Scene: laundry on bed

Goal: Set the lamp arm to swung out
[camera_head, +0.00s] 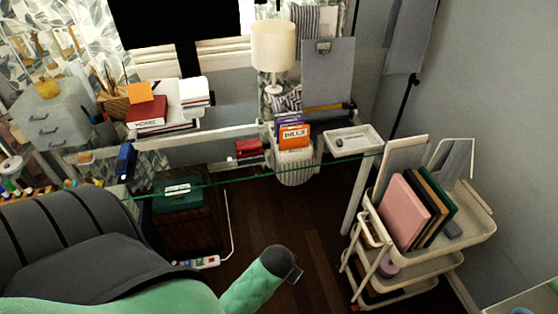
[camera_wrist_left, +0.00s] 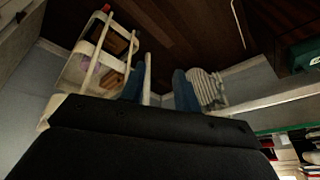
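A lamp with a cream drum shade (camera_head: 273,45) stands at the back of the glass desk, in front of the window wall in the head view. A short pale stem shows below its shade. I cannot make out a swinging arm on it or which way one points. In the left wrist view my left gripper (camera_wrist_left: 160,88) shows two blue fingers spread apart with nothing between them. That view does not show the lamp. My left gripper is not visible in the head view, and my right gripper is in neither view.
The glass desk (camera_head: 220,178) holds books (camera_head: 148,112), a white tray (camera_head: 352,141) and a clipboard (camera_head: 327,73). A white trolley (camera_head: 478,222) with folders stands at the right. A dark chair (camera_head: 70,245) fills the lower left. Dark floor (camera_head: 285,210) lies between.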

